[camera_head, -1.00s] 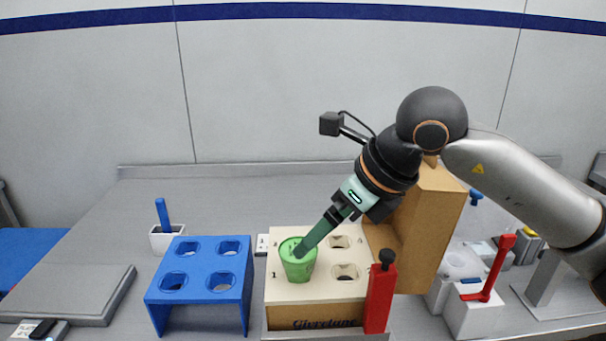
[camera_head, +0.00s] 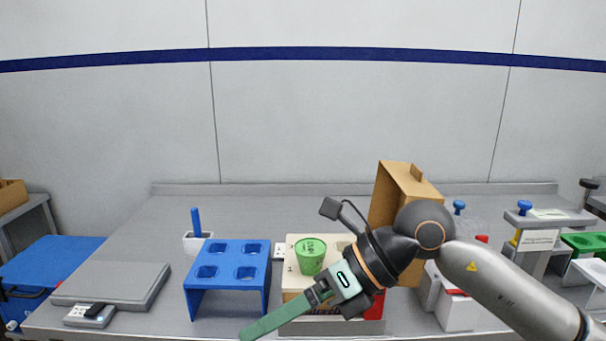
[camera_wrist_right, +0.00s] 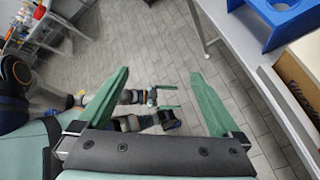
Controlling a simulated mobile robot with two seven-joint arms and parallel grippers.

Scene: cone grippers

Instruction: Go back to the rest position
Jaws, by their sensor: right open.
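My right gripper (camera_head: 246,334) reaches down to the bottom edge of the head view, in front of the wooden block. Its two green fingers (camera_wrist_right: 160,76) are wide apart with nothing between them in the right wrist view, above the tiled floor. A green cone cup (camera_head: 311,256) sits upright in the pale block (camera_head: 291,274), apart from the gripper. My left gripper (camera_wrist_right: 168,97) shows small in the right wrist view, its thin green fingers apart and empty; it is outside the head view.
A blue four-hole stand (camera_head: 228,258) is left of the block. A cardboard box (camera_head: 391,190) stands behind my right arm. The table edge (camera_wrist_right: 262,85) and the blue stand (camera_wrist_right: 283,14) lie right of the fingers in the wrist view. A grey slab (camera_head: 112,283) lies at left.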

